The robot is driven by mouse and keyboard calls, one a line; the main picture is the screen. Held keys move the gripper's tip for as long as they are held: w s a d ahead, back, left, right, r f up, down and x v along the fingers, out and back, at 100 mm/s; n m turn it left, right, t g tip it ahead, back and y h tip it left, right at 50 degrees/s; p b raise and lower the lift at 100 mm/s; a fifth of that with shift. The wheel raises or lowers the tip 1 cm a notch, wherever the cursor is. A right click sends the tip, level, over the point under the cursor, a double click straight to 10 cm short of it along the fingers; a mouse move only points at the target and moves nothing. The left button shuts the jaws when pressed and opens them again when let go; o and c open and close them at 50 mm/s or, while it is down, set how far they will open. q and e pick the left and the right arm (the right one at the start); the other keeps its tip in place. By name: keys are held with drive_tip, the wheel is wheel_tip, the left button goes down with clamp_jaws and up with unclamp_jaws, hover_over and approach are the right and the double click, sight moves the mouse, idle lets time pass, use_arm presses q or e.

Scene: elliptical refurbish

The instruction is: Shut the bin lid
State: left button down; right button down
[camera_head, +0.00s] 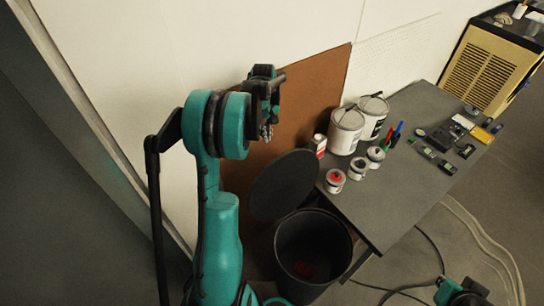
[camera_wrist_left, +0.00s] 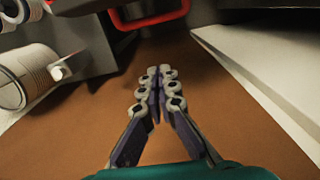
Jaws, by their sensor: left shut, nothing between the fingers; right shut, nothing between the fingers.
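The round dark bin (camera_head: 314,283) stands on the floor at the near end of the table, its mouth open and something reddish inside. Its dark disc-shaped lid (camera_head: 284,185) stands raised and tilted at the bin's back left. My left gripper (camera_head: 267,132) is above and behind the lid, in front of the brown board, apart from the lid. Its fingertips are together and empty, as the left wrist view (camera_wrist_left: 160,85) shows. Part of my right arm shows at the lower right edge, but its fingers are out of frame.
The grey table (camera_head: 410,190) right of the bin bears white paint cans (camera_head: 346,132), small jars (camera_head: 335,180) and tools. A brown board (camera_head: 318,95) leans on the wall behind. Cables (camera_head: 425,240) lie on the floor at right. In the left wrist view, a red curved bar (camera_wrist_left: 150,22) is unclear.

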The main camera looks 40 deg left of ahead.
use_arm(q)
drive_tip(key=s+d+f+b, duration=0.1)
drive_tip(key=d+f, duration=0.2)
drive_tip(key=f, duration=0.6)
drive_tip(key=shift+d+b, duration=0.25)
drive_tip(key=shift+b, duration=0.15)
drive_tip(key=shift+d+r, duration=0.1)
drive_tip(key=shift+d, duration=0.05)
